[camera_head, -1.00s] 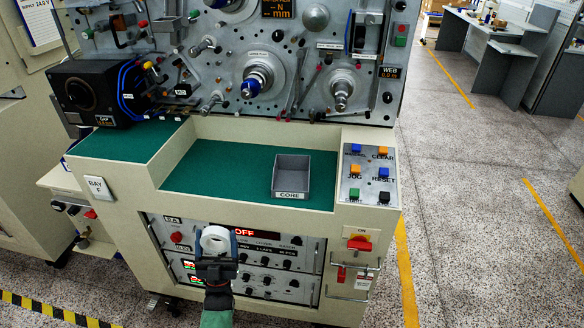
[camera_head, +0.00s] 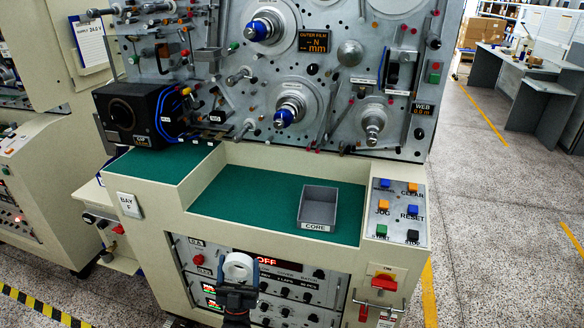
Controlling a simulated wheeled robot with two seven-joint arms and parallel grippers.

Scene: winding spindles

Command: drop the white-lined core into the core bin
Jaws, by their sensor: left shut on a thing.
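The white-lined core (camera_head: 239,267) is a short white ring. My left gripper (camera_head: 238,284) is shut on it and holds it in front of the machine's lower control panel, below the green work surface. The core bin (camera_head: 331,209) is a grey open tray labelled CORE. It stands on the right part of the green surface, above and to the right of the core in the picture. The bin looks empty. My right gripper is not in view.
The green surface (camera_head: 255,200) left of the bin is clear. A button panel (camera_head: 398,212) lies right of the bin. Spindles, one with a blue hub (camera_head: 287,115), stick out of the upright panel behind. A black box (camera_head: 140,113) stands at the left.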

